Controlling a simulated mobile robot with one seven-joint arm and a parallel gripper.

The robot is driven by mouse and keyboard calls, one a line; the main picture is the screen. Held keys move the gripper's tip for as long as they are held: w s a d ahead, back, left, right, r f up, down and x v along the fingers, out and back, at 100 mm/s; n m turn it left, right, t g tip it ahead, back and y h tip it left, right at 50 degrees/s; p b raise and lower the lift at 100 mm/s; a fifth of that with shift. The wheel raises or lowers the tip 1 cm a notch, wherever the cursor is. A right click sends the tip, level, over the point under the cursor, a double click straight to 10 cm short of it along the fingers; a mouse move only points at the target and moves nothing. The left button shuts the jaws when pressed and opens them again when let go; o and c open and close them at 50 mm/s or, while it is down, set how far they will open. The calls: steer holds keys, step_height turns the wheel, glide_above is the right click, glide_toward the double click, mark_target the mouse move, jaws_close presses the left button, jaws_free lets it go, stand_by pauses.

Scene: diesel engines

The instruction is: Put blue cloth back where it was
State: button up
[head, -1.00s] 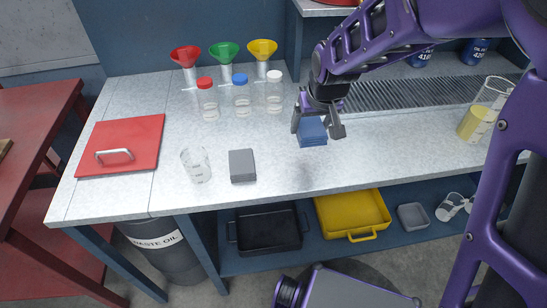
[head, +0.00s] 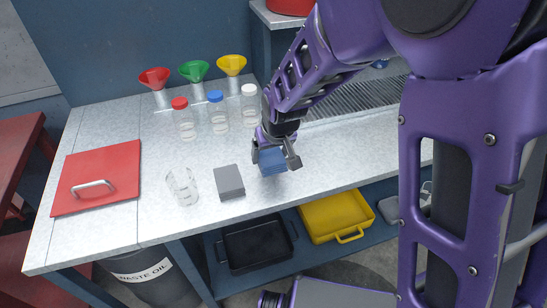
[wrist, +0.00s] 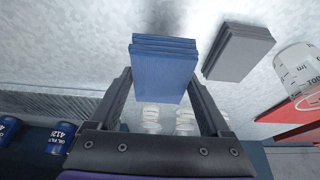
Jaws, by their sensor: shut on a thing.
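The blue cloth (head: 272,161) is a folded, layered stack. My gripper (head: 277,155) is shut on it, with one finger on each side. In the wrist view the blue cloth (wrist: 165,70) sits between the two fingers (wrist: 165,100), and its far end sticks out beyond them. A shadow on the bench beyond it suggests it is held above the surface, though the height is hard to tell. The grey cloth (head: 229,182), also a folded stack, lies on the bench just left of the blue one. It also shows in the wrist view (wrist: 238,52).
A clear beaker (head: 182,187) stands left of the grey cloth. Capped bottles (head: 218,115) and funnels (head: 193,73) stand behind. A red lid (head: 97,178) lies on the left of the bench (head: 150,228). Yellow (head: 336,215) and black (head: 257,245) trays are on the shelf below.

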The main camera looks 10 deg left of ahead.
steer(key=shift+f, duration=2.35)
steer(key=shift+f+b, duration=0.2)
steer(key=shift+b, duration=0.2)
steer(key=o, duration=1.3)
steer(key=shift+r, duration=0.1)
steer(key=shift+r+p, duration=0.25)
steer(key=shift+p, duration=0.05)
steer(key=p+v, duration=0.1)
steer(key=v, duration=1)
steer(key=shift+s+d+r, duration=0.1)
steer(key=shift+s+r, duration=0.1)
steer(key=shift+r, duration=0.1)
